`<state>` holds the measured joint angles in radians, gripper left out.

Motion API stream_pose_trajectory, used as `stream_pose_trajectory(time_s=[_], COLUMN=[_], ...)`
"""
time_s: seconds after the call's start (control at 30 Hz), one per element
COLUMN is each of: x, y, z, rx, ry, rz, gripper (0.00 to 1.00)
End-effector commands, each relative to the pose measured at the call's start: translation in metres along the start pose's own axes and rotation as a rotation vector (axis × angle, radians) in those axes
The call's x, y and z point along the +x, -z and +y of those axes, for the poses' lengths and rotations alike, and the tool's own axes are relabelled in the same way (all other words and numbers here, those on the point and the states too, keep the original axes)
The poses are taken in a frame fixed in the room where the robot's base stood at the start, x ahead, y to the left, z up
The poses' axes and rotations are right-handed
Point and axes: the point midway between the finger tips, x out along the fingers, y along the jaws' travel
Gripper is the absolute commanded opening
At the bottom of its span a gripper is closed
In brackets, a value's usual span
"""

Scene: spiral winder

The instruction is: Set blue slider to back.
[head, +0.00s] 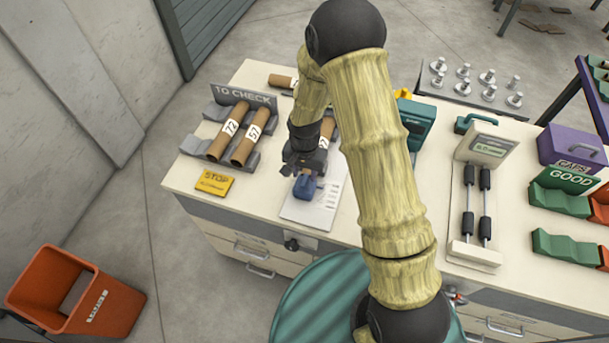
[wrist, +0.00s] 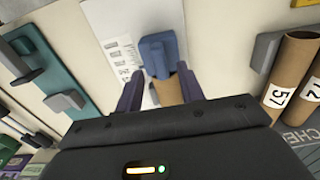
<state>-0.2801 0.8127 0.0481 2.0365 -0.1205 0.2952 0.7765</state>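The blue slider (head: 304,188) is a small blue block near the front of the worktop, over a white printed sheet (head: 322,208). My gripper (head: 304,174) is lowered at it from behind. In the wrist view the blue slider (wrist: 158,52) stands between my two purple-grey fingers (wrist: 160,72), which are apart on either side of it. I see slim gaps beside it, so the fingers look open; contact is hard to judge. A brown cardboard tube (wrist: 168,92) lies directly behind the slider, partly hidden by my gripper.
Tubes marked 72 (head: 229,130) and 57 (head: 246,138) lie in a grey rack marked TO CHECK. A teal device (head: 417,122) and a white gauge with two rods (head: 487,150) stand to the right.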

Motion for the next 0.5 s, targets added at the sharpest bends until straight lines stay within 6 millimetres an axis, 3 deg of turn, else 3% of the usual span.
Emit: stream_pose_trajectory(time_s=[0.2,0.5], x=[0.025,0.033], y=[0.000,0.000], z=[0.000,0.000], rx=[0.001,0.000], ry=[-0.001,0.001], rz=[-0.001,0.001], gripper=[0.38,0.38])
